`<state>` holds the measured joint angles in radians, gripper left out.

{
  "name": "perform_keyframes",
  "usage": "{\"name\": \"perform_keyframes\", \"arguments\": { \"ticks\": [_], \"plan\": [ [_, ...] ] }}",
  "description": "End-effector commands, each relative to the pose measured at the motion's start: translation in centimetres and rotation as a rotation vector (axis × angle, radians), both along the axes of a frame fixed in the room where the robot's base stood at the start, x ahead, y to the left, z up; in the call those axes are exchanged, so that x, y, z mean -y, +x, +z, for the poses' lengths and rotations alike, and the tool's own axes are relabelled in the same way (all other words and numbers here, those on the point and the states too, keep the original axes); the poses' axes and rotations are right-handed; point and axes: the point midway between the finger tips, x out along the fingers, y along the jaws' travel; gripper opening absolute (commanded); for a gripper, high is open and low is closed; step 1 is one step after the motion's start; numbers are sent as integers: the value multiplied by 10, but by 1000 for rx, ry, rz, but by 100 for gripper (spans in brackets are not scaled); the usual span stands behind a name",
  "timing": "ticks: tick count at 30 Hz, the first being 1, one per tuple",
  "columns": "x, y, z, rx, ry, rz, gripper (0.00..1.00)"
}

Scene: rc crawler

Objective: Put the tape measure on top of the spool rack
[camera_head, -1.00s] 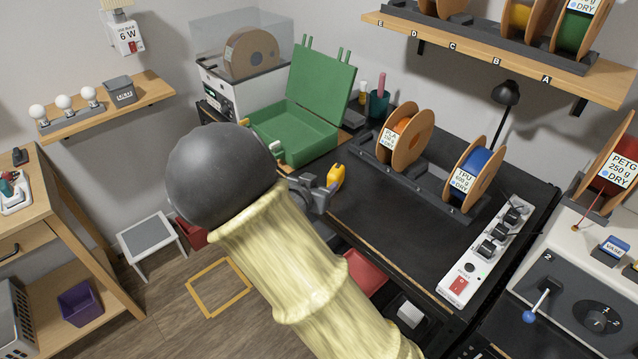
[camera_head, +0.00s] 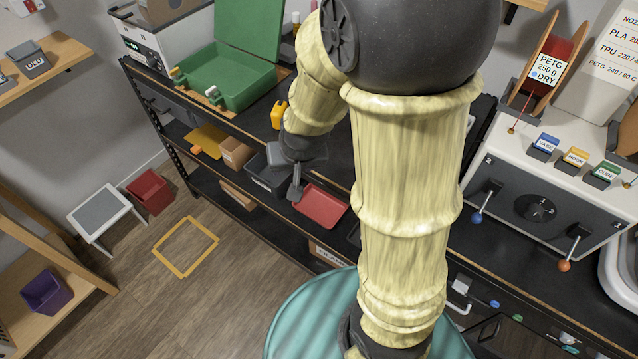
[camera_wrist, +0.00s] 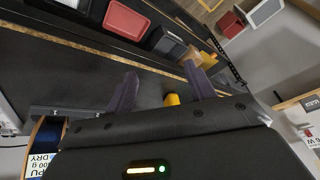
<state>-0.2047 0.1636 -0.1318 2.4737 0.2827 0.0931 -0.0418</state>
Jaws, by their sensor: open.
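The yellow tape measure (camera_head: 278,114) sits on the black workbench near its front edge, just right of the green case. My gripper (camera_head: 296,183) is above the bench's front edge, below the tape measure in the picture and apart from it. In the wrist view the gripper (camera_wrist: 161,88) is open, with two dark fingers spread and nothing held. The tape measure (camera_wrist: 171,99) shows there between and beyond the fingers, partly hidden by the gripper body. The spool rack (camera_wrist: 66,112) shows at the lower left with a TPU spool (camera_wrist: 45,140). My arm hides the rack in the head view.
An open green case (camera_head: 225,75) stands left of the tape measure. Below the bench top are a red tray (camera_head: 320,206) and several bins. A white control panel (camera_head: 560,185) is at the right. The floor at left holds a yellow frame (camera_head: 186,246) and a stool (camera_head: 100,215).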

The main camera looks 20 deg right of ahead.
Motion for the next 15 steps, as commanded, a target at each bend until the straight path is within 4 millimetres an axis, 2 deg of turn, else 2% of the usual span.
{"name": "perform_keyframes", "arguments": {
  "ticks": [3,6,10,15],
  "plan": [
    [16,-40,9,-86,-28,72,54],
    [27,-64,12,-145,-62,117,54],
    [31,-78,14,-179,-86,143,54],
    [31,-79,14,-182,-88,145,54]
  ]
}}
